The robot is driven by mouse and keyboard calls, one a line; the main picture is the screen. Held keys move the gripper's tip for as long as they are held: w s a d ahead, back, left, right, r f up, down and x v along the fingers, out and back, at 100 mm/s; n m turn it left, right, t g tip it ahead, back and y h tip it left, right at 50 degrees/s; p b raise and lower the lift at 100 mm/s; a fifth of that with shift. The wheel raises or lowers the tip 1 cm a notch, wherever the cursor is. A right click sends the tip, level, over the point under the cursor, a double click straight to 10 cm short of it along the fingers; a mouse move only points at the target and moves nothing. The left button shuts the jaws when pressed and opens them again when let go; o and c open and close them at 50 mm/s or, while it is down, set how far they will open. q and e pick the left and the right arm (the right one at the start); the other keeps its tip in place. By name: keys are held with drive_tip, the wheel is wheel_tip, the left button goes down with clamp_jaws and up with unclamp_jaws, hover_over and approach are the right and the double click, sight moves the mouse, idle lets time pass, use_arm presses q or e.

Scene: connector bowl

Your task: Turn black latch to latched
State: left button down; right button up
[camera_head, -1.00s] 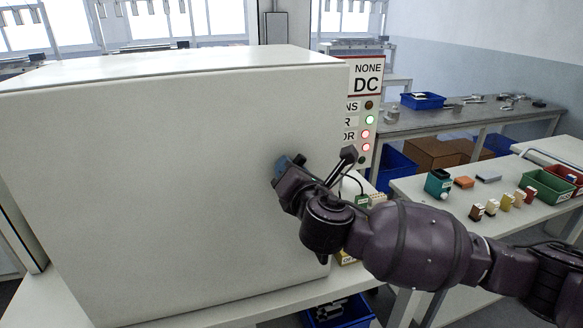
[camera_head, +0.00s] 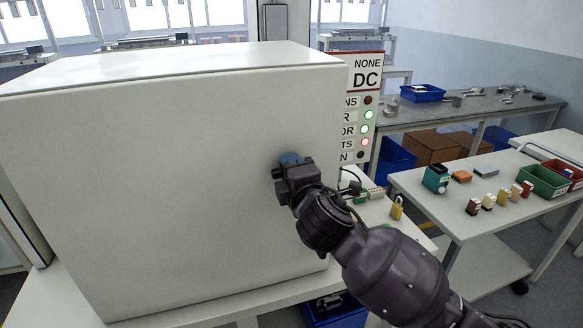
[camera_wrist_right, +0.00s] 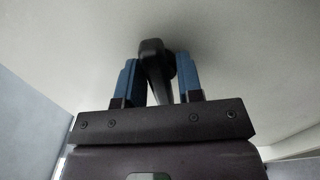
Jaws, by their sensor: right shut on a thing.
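The black latch (camera_wrist_right: 152,62) shows in the right wrist view as a dark handle with a rounded hub on the pale door. My right gripper (camera_wrist_right: 157,82) has its two blue fingers on either side of the latch handle, shut on it. In the head view my right gripper (camera_head: 290,162) is at the right part of the white cabinet door (camera_head: 170,180), and it hides the latch there. The exact angle of the latch is hard to tell. My left gripper is not in view.
A sign panel (camera_head: 366,85) with indicator lights stands behind the cabinet's right edge. A side table (camera_head: 440,210) at the right holds small coloured blocks, a teal container (camera_head: 436,179) and a green bin (camera_head: 545,182). A yellow padlock (camera_head: 397,208) is near the cabinet.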

drive_tip(key=shift+m, duration=0.5)
drive_tip(key=o, duration=0.7)
drive_tip(key=shift+c, duration=0.2)
drive_tip(key=shift+s, duration=0.1)
drive_tip(key=v, duration=1)
drive_tip(key=shift+s+d+b, duration=0.15)
drive_tip(key=shift+s+b, duration=0.15)
drive_tip(key=shift+b, duration=0.05)
